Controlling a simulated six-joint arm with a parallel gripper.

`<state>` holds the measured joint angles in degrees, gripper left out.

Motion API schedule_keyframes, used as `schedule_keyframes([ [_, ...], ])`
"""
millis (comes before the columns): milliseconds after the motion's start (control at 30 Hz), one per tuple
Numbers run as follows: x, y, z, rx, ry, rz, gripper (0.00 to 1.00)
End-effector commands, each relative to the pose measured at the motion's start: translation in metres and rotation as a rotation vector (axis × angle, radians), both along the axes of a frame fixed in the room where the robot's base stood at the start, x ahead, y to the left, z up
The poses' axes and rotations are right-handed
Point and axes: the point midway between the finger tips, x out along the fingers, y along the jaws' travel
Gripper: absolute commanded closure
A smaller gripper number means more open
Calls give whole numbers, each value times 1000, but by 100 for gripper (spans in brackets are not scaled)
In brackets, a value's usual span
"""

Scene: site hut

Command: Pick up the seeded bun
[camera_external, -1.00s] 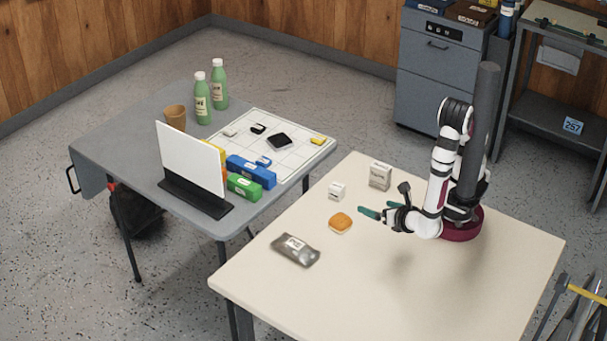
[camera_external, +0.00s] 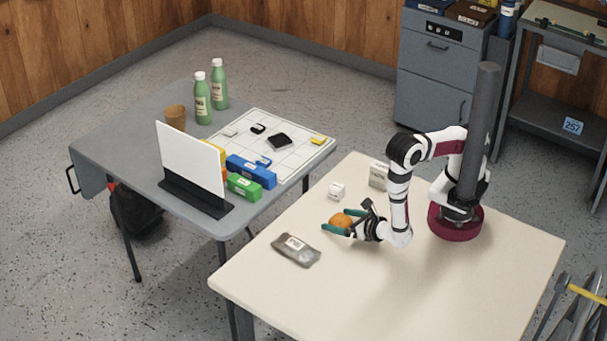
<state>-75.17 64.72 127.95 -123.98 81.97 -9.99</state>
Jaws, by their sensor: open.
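The seeded bun (camera_external: 340,220) is a small orange-brown round on the cream table (camera_external: 440,290). My gripper (camera_external: 341,222) is low over the table with its green fingers apart. One finger shows on the far side of the bun and the other on its near side, so the bun sits between them. I cannot tell whether either finger touches it. The near finger hides part of the bun's lower edge.
A grey packet (camera_external: 296,250) lies just left of and nearer than the bun. The table's front right is clear.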

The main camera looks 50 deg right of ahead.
Motion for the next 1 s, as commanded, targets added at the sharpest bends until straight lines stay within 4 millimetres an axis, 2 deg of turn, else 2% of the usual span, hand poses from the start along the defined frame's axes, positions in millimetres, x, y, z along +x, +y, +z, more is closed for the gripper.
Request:
schedule_keyframes([
  [200, 1, 0, 0, 0, 0, 1, 2],
  [667, 1, 0, 0, 0, 0, 1, 85],
  [867, 1, 0, 0, 0, 0, 1, 86],
  [1000, 1, 1, 13, 2, -1, 0, 86],
])
